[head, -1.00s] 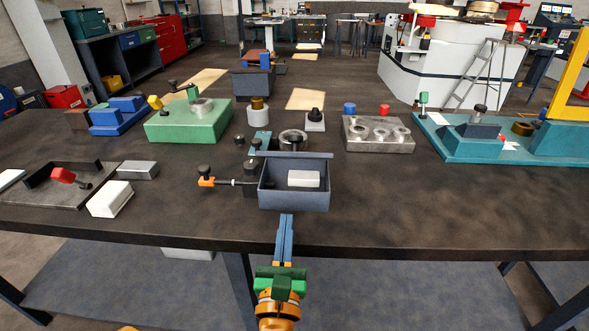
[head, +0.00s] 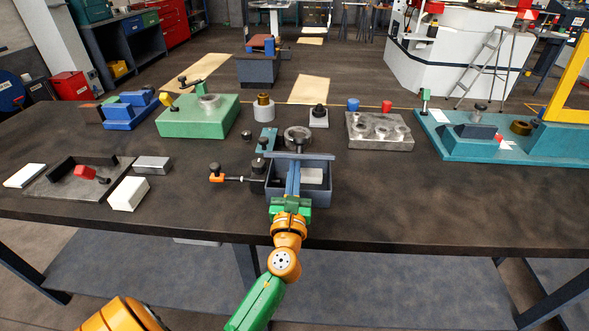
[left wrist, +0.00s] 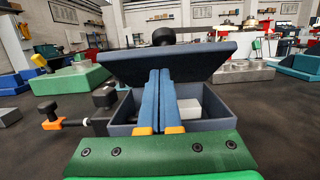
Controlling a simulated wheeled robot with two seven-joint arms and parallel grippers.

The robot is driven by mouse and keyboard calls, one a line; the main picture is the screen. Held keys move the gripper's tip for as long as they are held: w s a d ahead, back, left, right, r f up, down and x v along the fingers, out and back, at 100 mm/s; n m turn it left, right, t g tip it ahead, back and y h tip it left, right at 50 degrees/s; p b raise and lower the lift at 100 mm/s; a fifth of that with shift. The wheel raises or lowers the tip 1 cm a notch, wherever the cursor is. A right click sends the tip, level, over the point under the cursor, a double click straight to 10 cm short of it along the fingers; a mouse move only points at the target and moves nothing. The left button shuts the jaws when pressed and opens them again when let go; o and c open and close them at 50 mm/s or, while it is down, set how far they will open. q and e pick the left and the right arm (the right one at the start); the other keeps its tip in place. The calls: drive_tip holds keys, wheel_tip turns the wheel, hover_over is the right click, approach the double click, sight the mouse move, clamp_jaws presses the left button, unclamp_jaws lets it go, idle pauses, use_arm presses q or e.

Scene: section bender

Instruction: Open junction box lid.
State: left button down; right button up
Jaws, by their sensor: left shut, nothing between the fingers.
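The grey-blue junction box (head: 325,190) sits near the front edge of the dark table, its inside partly visible with a pale block (head: 312,176) in it. Its lid (head: 313,156) stands raised at the far side; the left wrist view shows the lid (left wrist: 205,62) tilted up over the box (left wrist: 218,112). My left gripper (head: 293,166) is shut and empty, its blue fingers reaching over the box. In the left wrist view the fingertips (left wrist: 160,72) overlap the lid's lower side; I cannot tell whether they touch it. My right gripper is not in view.
An orange-ended rod clamp (head: 217,177) stands just left of the box. A round metal part (head: 298,138) is behind the lid. A white block (head: 129,193) lies further left. The table right of the box is clear.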

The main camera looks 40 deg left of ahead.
sight(296, 141)
use_arm(q)
drive_tip(key=r+p, duration=0.1)
drive_tip(key=w+r+p, duration=0.1)
drive_tip(key=r+p, duration=0.1)
drive_tip(key=shift+w+a+r+p, duration=0.15)
drive_tip(key=shift+a+r+p, duration=0.2)
drive_tip(key=shift+a+p, duration=0.05)
drive_tip(key=shift+w+a+r+p, duration=0.25)
drive_tip(key=shift+w+r+p, duration=0.2)
drive_tip(key=shift+r+p, duration=0.05)
drive_tip(key=shift+w+a+r+p, duration=0.25)
drive_tip(key=shift+w+r+p, duration=0.15)
drive_tip(key=shift+r+p, duration=0.05)
